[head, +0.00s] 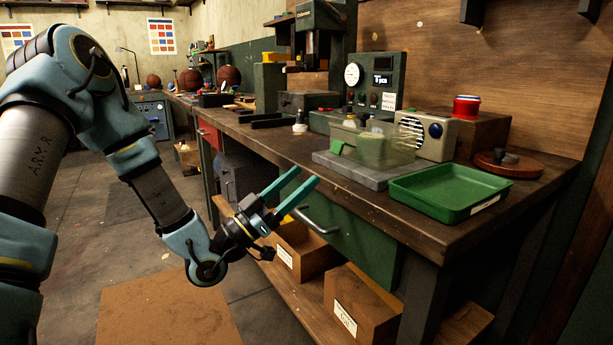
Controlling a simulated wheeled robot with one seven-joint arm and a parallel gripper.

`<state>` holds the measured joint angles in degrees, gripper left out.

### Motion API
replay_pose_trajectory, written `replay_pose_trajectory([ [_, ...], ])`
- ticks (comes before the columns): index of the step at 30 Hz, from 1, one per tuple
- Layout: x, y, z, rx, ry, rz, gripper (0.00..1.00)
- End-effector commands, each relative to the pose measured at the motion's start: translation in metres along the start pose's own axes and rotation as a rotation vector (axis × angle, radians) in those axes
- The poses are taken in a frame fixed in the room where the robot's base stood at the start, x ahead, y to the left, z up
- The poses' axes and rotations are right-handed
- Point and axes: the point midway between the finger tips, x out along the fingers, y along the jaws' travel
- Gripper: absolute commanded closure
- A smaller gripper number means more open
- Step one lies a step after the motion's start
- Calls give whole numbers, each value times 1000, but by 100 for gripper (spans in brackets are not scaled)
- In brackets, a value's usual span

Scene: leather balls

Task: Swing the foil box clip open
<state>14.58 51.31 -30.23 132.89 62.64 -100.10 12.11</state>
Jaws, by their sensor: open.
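A clear box with a green clip, which looks like the foil box (375,147), sits on a grey slab (350,168) on the workbench. Its green clip (337,146) is on the left end of the box; whether it is latched is too small to tell. My gripper (297,190) is open and empty, with two green fingers pointing up and right. It is in front of the bench edge, to the lower left of the box and apart from it.
A green tray (450,192) lies at the bench's front right, close to the box. A cream radio-like unit (426,135) and a control box with a gauge (375,80) stand behind. A green drawer with a handle (350,232) is below the bench top. Wooden boxes (360,305) sit on the lower shelf.

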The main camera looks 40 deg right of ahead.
Motion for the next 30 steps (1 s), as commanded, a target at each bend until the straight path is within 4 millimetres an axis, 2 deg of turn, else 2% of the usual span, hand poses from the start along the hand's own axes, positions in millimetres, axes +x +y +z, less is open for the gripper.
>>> replay_pose_trajectory([
  [7,0,0,0,0,-1,0,30],
  [11,6,-3,-9,2,-37,-6,30],
  [16,21,-8,-30,2,-205,-15,30],
  [21,26,-7,-47,0,-394,-11,30],
  [26,22,-4,-52,2,-505,-4,30],
  [30,25,-3,-47,0,-531,-1,30],
])
